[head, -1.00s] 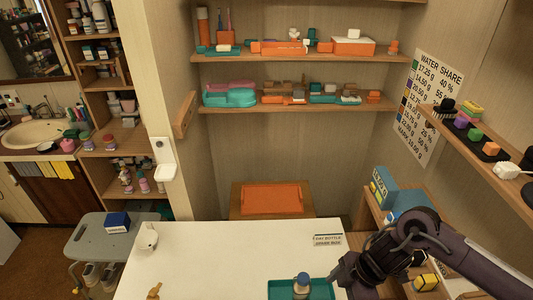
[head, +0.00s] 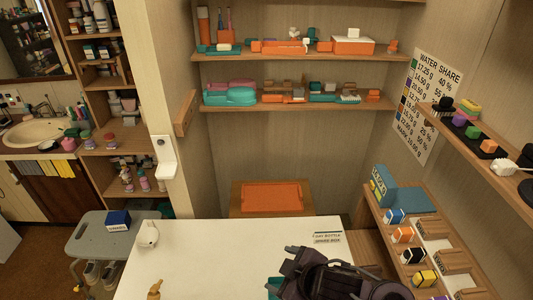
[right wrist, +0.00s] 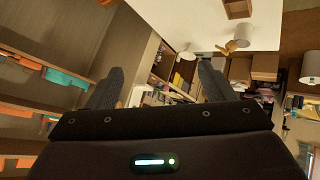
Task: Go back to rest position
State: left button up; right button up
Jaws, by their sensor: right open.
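My right gripper (head: 284,264) is over the front part of the white table (head: 205,255), with its arm coming in from the lower right. In the right wrist view its two fingers (right wrist: 158,85) stand wide apart with nothing between them. A teal tray (head: 272,284) on the table is almost wholly covered by my right arm; the bottle seen in it earlier is hidden. My left gripper is in neither view.
A white pitcher-like item (head: 148,234) and a small tan figure (head: 154,290) stand on the table's left. A stepped wooden rack (head: 425,240) with small boxes is at right. An orange tray (head: 271,196) lies behind the table. The table's middle left is clear.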

jog(key=s+d+f+m+g+h, duration=0.2)
jog(key=s+d+m+g+h, duration=0.25)
jog(key=s+d+m, duration=0.95)
notch_tip(320, 180, down, 37)
jog(key=d+n+b, duration=0.2)
jog(key=n+b, duration=0.1)
jog(key=b, duration=0.5)
jog(key=s+d+f+g+b, duration=0.1)
jog(key=s+f+b, duration=0.1)
jog(key=s+f, duration=0.7)
jog(key=s+d+f+g+h+b, duration=0.1)
jog(key=s+d+f+b, duration=0.1)
jog(key=s+f, duration=0.8)
notch_tip(320, 180, down, 6)
jog(key=shift+r+b, duration=0.2)
jog(key=shift+b, duration=0.65)
jog(key=shift+s+d, duration=0.1)
